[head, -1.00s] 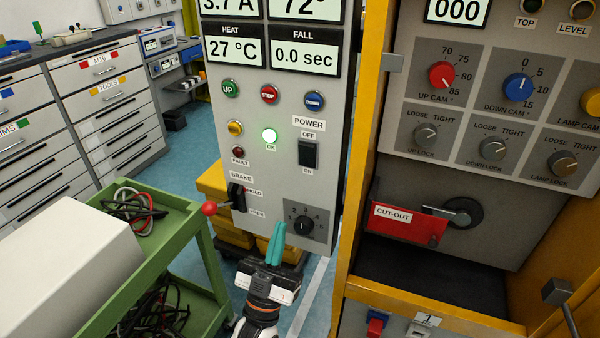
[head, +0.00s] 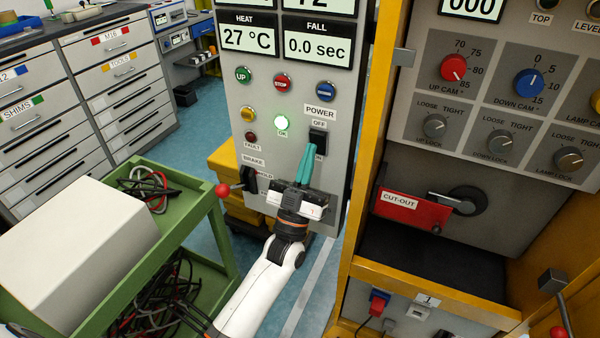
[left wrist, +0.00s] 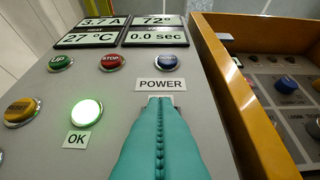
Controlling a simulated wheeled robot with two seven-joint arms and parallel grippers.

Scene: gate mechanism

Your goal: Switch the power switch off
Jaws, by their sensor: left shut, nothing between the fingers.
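The black power switch (head: 318,137) sits on the grey panel (head: 345,90) under the POWER and OFF labels. The ON label below it is mostly covered by my gripper. My left gripper (head: 308,150) has its teal fingers shut and empty, with the tips at the lower part of the switch in the head view. I cannot tell if they touch it. In the left wrist view the shut fingers (left wrist: 160,105) point up towards the POWER label (left wrist: 160,85) and hide the switch. The OK lamp (head: 282,123) glows green. My right gripper is not in view.
A brake lever with a red knob (head: 222,190) sticks out left of my gripper. A green cart (head: 190,180) with cables and a white box (head: 75,235) is at left.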

